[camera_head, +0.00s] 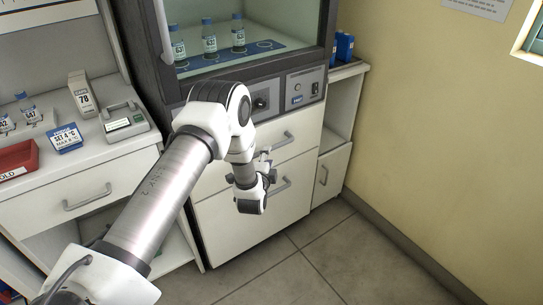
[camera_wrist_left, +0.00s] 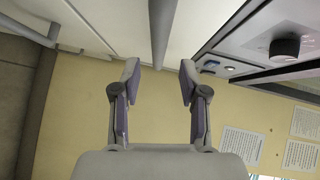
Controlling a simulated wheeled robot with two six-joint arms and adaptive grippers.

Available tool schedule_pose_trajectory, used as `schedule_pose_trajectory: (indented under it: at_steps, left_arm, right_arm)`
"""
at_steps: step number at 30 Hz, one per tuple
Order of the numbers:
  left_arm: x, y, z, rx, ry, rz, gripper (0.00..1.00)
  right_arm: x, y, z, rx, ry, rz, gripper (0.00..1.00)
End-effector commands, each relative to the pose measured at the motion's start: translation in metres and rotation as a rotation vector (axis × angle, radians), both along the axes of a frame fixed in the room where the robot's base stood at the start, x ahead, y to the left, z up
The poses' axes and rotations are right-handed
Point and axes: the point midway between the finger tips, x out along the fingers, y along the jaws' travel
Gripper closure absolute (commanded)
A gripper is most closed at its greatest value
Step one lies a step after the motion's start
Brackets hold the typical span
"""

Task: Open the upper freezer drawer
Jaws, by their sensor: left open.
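The upper drawer (camera_head: 306,132) is a white front under the incubator's control panel and looks closed. Its grey bar handle (camera_head: 281,142) is partly hidden behind my left gripper (camera_head: 267,165) in the head view. In the left wrist view the handle (camera_wrist_left: 162,32) runs between the lines of the two fingers of my left gripper (camera_wrist_left: 159,70), near their tips. The fingers are apart and neither visibly touches the bar. My right gripper is in neither view.
The lower drawer (camera_head: 235,225) has its own handle (camera_head: 284,187), just below my gripper. The control panel (camera_head: 300,88) with a black knob is above. A side cabinet (camera_head: 330,175) stands to the right. Open tiled floor (camera_head: 310,255) lies in front.

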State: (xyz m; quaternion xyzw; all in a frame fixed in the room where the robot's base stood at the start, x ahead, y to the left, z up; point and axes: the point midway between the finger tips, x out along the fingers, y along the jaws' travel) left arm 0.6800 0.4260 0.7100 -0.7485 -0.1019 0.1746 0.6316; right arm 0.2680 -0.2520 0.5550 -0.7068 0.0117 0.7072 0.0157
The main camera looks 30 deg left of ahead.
Motion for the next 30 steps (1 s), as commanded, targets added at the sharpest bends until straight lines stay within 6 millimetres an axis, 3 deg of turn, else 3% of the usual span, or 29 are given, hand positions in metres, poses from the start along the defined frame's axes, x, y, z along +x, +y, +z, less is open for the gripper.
schedule_pose_trajectory:
  at_steps: [9, 19, 21, 23, 30]
  left_arm:
    - [0.052, 0.020, -0.009, -0.004, 0.003, -0.002, 0.57]
    - [0.061, 0.023, -0.010, -0.006, 0.007, -0.003, 0.57]
    - [0.061, 0.023, -0.010, -0.006, 0.007, -0.003, 0.81]
    - [0.061, 0.023, -0.010, -0.006, 0.007, -0.003, 1.00]
    - [0.060, 0.023, -0.010, -0.006, 0.007, -0.003, 1.00]
  right_arm:
    - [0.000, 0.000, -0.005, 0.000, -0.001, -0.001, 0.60]
    - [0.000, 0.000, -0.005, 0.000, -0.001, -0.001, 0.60]
    - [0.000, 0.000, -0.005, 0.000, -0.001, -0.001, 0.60]
    - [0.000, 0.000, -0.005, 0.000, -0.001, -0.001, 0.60]
    - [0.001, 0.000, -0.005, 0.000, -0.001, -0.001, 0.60]
